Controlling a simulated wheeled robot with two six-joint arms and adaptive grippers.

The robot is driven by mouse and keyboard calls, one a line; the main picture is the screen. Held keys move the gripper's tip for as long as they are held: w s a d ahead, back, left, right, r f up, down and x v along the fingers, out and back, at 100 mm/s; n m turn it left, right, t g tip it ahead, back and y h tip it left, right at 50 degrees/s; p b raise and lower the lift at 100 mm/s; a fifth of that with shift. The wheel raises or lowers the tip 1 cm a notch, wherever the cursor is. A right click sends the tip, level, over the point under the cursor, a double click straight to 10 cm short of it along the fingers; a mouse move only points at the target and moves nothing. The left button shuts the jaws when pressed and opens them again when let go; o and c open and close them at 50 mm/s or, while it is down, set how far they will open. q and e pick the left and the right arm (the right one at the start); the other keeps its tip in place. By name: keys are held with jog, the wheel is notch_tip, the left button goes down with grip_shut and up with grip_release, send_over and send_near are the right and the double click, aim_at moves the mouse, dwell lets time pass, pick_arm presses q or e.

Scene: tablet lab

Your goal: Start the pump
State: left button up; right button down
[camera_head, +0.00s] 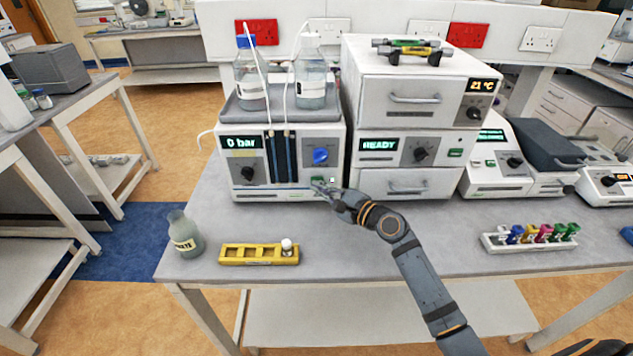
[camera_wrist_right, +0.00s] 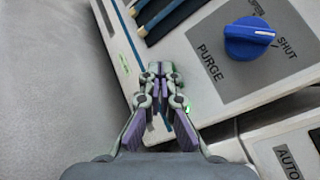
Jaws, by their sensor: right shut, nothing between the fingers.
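The pump (camera_head: 240,180) is a white bench unit with a display reading "0 bar" (camera_head: 241,142), a black knob (camera_head: 247,173) and a blue knob (camera_head: 320,156). In the right wrist view, the blue knob (camera_wrist_right: 250,38) sits between the labels PURGE and SHUT. My right gripper (camera_head: 326,187) is shut and empty at the pump's lower right front. Its tips (camera_wrist_right: 160,72) are below the blue knob, and they partly hide a small green-lit spot (camera_wrist_right: 186,108). I cannot tell whether they touch the panel. My left gripper is not in view.
Two bottles (camera_head: 250,82) stand in a grey tray on the pump. Stacked units, one reading READY (camera_head: 379,145), stand to its right. A waste bottle (camera_head: 184,236) and a yellow rack (camera_head: 233,254) are near the front left edge. A vial rack (camera_head: 530,241) stands right.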

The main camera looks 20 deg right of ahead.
jog(key=shift+s+a, duration=0.1)
jog(key=shift+s, duration=0.35)
jog(key=shift+s+a+p, duration=0.1)
jog(key=shift+s+p, duration=0.2)
jog(key=shift+p, duration=0.15)
jog(key=s, duration=0.2)
jog(key=s+a+p, duration=0.1)
jog(key=s, duration=0.1)
jog(key=shift+r, duration=0.1)
jog(key=shift+s+a+p, duration=0.25)
jog(key=shift+s+p, duration=0.1)
jog(key=shift+s, duration=0.25)
